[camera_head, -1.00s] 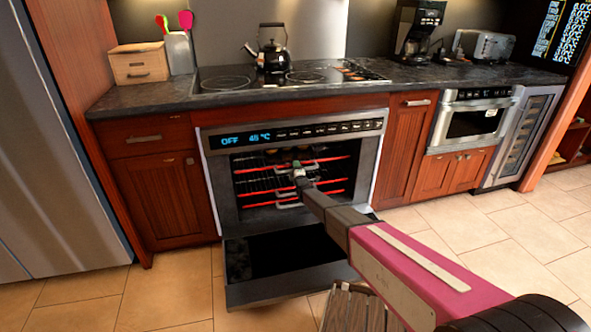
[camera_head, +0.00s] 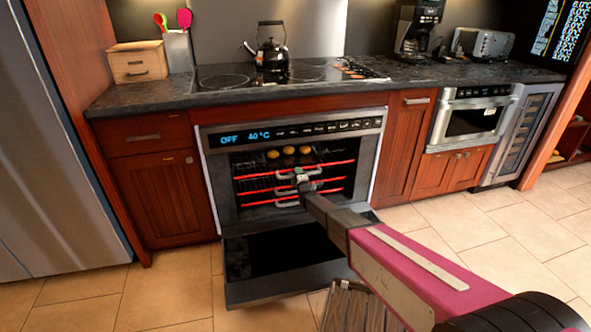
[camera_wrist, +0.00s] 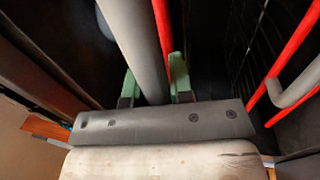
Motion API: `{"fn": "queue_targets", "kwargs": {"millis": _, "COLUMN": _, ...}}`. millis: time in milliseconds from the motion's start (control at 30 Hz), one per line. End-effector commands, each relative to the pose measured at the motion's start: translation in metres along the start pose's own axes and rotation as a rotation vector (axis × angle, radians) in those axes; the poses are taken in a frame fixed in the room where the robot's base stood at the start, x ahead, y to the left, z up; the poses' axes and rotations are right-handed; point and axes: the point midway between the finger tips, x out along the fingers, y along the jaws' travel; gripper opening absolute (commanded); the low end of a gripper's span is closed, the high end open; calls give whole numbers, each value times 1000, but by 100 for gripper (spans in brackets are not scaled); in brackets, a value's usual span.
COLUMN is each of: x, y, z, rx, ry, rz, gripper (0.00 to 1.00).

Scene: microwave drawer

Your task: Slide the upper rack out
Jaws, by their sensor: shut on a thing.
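The oven (camera_head: 292,134) stands with its door (camera_head: 285,262) folded down. The upper rack (camera_head: 338,164) has a red front bar and a grey handle, and its front has come a little forward. My gripper (camera_head: 300,174) is at this handle. In the wrist view, my green fingertips (camera_wrist: 154,82) stand on either side of a thick grey bar, the handle (camera_wrist: 134,35), and are shut on it. Yellow round items (camera_head: 289,150) sit inside the oven at upper rack height. My gripper hides part of the rack's front.
Lower racks with red bars (camera_head: 333,181) and grey handles are close below. In the wrist view, another red bar (camera_wrist: 290,60) runs at right. A wooden stool-like top (camera_head: 352,305) stands on the floor in front of the open door.

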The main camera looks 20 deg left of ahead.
Motion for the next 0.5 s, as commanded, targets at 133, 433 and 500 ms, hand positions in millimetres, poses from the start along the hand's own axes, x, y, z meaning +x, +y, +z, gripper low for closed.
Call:
{"fn": "queue_targets", "kwargs": {"millis": 133, "x": -48, "y": 12, "z": 0, "rx": 0, "ry": 0, "rz": -2, "gripper": 0}}
{"fn": "queue_targets", "kwargs": {"millis": 433, "x": -130, "y": 28, "z": 0, "rx": 0, "ry": 0, "rz": -4, "gripper": 0}}
{"fn": "queue_targets", "kwargs": {"millis": 500, "x": -149, "y": 32, "z": 0, "rx": 0, "ry": 0, "rz": -3, "gripper": 0}}
